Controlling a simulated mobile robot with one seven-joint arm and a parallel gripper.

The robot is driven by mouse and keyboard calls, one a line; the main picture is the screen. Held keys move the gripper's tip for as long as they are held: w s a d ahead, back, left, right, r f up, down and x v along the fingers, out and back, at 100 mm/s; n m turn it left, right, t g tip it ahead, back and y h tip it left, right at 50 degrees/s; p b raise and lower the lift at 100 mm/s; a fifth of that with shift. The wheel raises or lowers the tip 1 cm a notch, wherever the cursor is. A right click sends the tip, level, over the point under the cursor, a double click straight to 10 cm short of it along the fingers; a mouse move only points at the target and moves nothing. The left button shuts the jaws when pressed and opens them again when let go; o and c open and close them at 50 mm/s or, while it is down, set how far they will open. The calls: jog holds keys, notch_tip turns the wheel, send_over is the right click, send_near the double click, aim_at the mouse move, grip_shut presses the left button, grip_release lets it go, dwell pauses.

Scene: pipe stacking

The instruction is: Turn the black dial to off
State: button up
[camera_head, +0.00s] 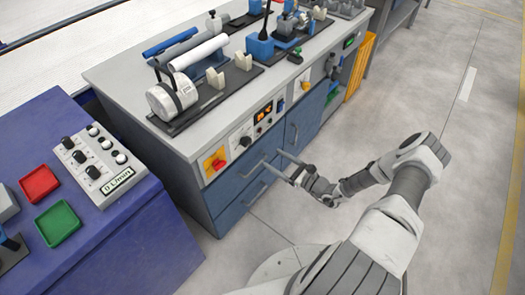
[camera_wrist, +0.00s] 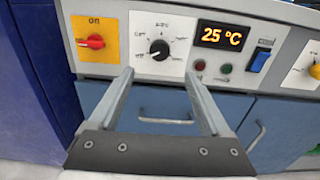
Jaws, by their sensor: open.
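A round black dial (camera_wrist: 159,50) sits on the white panel in the wrist view, with small printed labels around it that I cannot read clearly. A light mark on it seems to point to the lower left. It also shows small on the cabinet front in the head view (camera_head: 245,141). My gripper (camera_wrist: 157,74) is open and empty. Its two fingers point at the panel, and the dial shows just above and between their tips. In the head view my gripper (camera_head: 273,158) is in front of the cabinet, apart from the panel.
A red switch on a yellow plate (camera_wrist: 93,41) is left of the dial. A 25 °C display (camera_wrist: 222,36) and a blue switch (camera_wrist: 260,60) are to the right. Drawer handles (camera_wrist: 165,121) protrude below. A blue bench (camera_head: 125,225) with more black knobs (camera_head: 81,157) stands left.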

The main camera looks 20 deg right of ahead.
jog(key=v, duration=0.5)
jog(key=shift+s+d, duration=0.1)
dwell(0.3)
